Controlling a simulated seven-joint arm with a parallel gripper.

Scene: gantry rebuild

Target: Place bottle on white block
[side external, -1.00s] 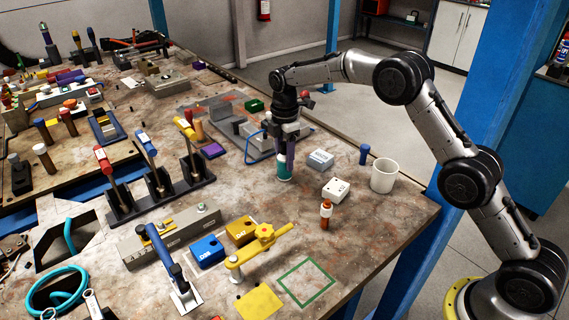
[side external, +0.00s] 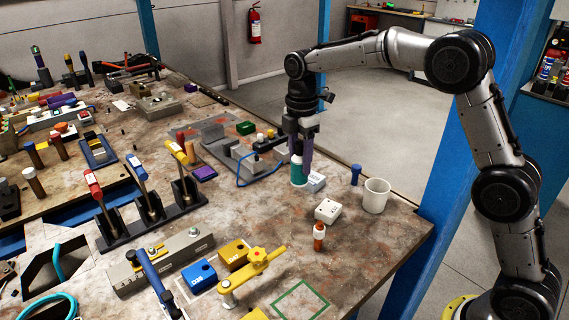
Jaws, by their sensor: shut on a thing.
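A teal bottle (side external: 298,176) with a pale top is held upright between the fingers of my gripper (side external: 300,158), which points straight down. The bottle overlaps the left edge of a small whitish block (side external: 316,183) in the picture. I cannot tell whether its base is lifted or touches the table. A second white block (side external: 327,211), with dark marks on top, lies clear in front and to the right. An orange-brown bottle (side external: 319,236) with a white cap stands just in front of that second block.
A white cup (side external: 376,196) and a blue peg (side external: 355,174) stand to the right near the table edge. A grey fixture (side external: 228,145) with a blue cable lies left behind the gripper. Toggle clamps (side external: 146,197) stand at left. A green square outline (side external: 301,300) marks bare table in front.

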